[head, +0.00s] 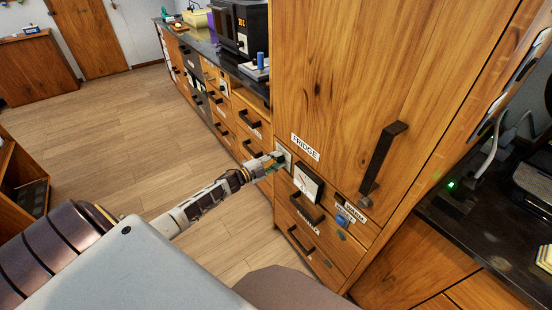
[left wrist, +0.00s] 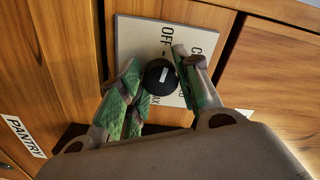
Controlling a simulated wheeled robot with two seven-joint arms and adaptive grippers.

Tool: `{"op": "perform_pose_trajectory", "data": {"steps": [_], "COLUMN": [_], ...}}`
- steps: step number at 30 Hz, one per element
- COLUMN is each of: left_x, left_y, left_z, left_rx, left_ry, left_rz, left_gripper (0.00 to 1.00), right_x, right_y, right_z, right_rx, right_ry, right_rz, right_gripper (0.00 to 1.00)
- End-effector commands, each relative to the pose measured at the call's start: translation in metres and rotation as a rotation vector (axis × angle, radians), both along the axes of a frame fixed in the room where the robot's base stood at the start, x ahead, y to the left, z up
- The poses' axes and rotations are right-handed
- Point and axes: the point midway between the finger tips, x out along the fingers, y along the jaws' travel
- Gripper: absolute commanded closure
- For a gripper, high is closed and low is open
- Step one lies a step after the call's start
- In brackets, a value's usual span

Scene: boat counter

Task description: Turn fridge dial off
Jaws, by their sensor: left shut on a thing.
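The fridge dial (left wrist: 160,77) is a round black knob with a short white mark, on a pale plate (left wrist: 133,35) in the left wrist view. OFF is printed above the knob; other lettering is partly covered by the fingers. The white mark runs roughly up and down the picture, near the OFF side. My left gripper (left wrist: 160,84) has its green-padded fingers on both sides of the knob and is shut on it. In the head view my left gripper (head: 277,162) is at the pale plate (head: 284,153), left of the FRIDGE label (head: 305,147), and hides the knob.
A gauge (head: 308,182) sits right of the plate. The tall wooden cabinet door has a dark handle (head: 384,160). A blue switch (head: 342,221) and drawers with dark handles (head: 300,240) are below. A PANTRY label (left wrist: 24,137) shows at left. Open floor (head: 110,130) lies left.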

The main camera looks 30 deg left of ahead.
Motion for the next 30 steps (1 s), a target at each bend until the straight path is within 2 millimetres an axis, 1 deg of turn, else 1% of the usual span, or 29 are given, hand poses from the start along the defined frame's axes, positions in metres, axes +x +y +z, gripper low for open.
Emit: {"op": "perform_pose_trajectory", "data": {"steps": [3, 9, 23, 24, 29, 30], "left_x": [0.0, 0.0, 0.0, 0.0, 0.0, 0.0], "left_y": [0.002, 0.001, 0.001, 0.001, 0.001, 0.0], "left_z": [0.001, 0.0, -0.001, -0.001, -0.001, -0.001], "left_rx": [-0.061, -0.126, -0.147, -0.146, -0.146, -0.146], "left_ry": [0.027, 0.054, 0.061, 0.06, 0.061, 0.06], "left_rz": [0.003, 0.003, 0.002, 0.002, 0.002, 0.001], "left_gripper": [0.91, 0.91, 0.91, 0.66, 0.45, 0.45], "right_x": [-0.009, -0.018, -0.02, -0.02, -0.02, -0.02], "right_y": [-0.005, -0.01, -0.011, -0.011, -0.011, -0.011], "right_z": [0.001, 0.0, -0.001, -0.001, -0.001, -0.001], "right_rx": [-0.005, -0.01, -0.01, -0.01, -0.01, -0.01], "right_ry": [0.007, 0.015, 0.016, 0.016, 0.016, 0.016], "right_rz": [0.002, 0.003, 0.004, 0.004, 0.004, 0.004], "right_gripper": [0.6, 0.6, 0.6, 0.6, 0.6, 0.6]}}
